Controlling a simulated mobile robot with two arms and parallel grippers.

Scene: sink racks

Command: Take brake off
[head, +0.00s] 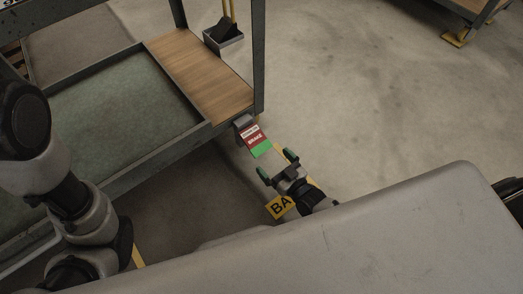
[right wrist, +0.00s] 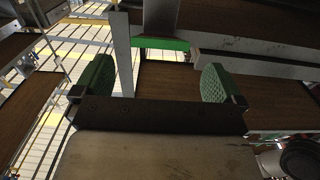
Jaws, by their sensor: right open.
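The brake pedal (head: 255,138), a red and white plate lettered "BRAKE" with a green end, sticks out from the lower corner of the cart (head: 208,128). My right gripper (head: 277,163) is open and empty, just in front of the pedal's green end and apart from it. In the right wrist view, the gripper's green pads (right wrist: 158,80) stand wide apart. The green edge of the brake pedal (right wrist: 160,43) shows beyond and between them. My left gripper is not in view; only parts of my left arm show at the left.
The cart has a green mat (head: 120,110) and a wooden board. A yellow floor label (head: 280,207) lies near my right gripper. The floor (head: 370,90) to the right is clear.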

